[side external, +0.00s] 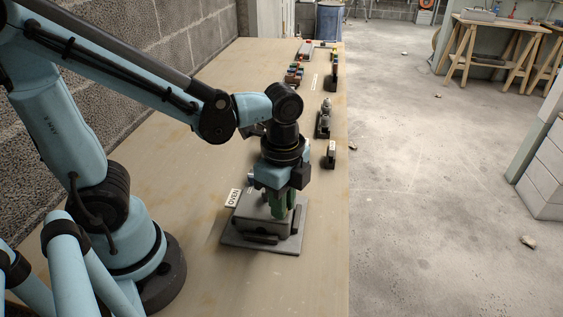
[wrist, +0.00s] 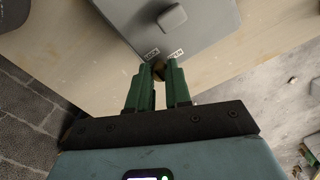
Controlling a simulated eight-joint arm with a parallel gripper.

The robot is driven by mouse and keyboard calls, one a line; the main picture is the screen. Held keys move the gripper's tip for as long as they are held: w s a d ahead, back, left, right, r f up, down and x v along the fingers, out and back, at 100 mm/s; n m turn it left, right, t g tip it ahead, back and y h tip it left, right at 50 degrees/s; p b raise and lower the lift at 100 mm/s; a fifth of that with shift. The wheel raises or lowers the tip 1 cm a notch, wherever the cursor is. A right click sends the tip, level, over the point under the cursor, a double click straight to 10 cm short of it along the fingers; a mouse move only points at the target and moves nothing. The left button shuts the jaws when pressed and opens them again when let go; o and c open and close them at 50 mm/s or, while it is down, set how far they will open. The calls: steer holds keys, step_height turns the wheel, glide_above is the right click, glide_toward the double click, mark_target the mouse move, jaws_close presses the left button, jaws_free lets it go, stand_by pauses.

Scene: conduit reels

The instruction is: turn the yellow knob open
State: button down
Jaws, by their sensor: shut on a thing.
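Two small labels sit on the panel beside the knob; the left one seems to read LOCK, and the right one is partly hidden. In the side external view my gripper (side external: 281,212) points down at the grey box (side external: 258,213); the knob is hidden there by the fingers.
Several small devices (side external: 323,122) line the bench farther back. The bench front is clear. A rough block wall runs along the left.

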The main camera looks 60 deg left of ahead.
steer(key=n, duration=0.4)
steer(key=shift+n, duration=0.4)
steer(key=n, duration=0.8)
steer(key=shift+n, duration=2.4)
steer(key=c, duration=1)
jaws_free()
steer(key=shift+c, duration=0.2)
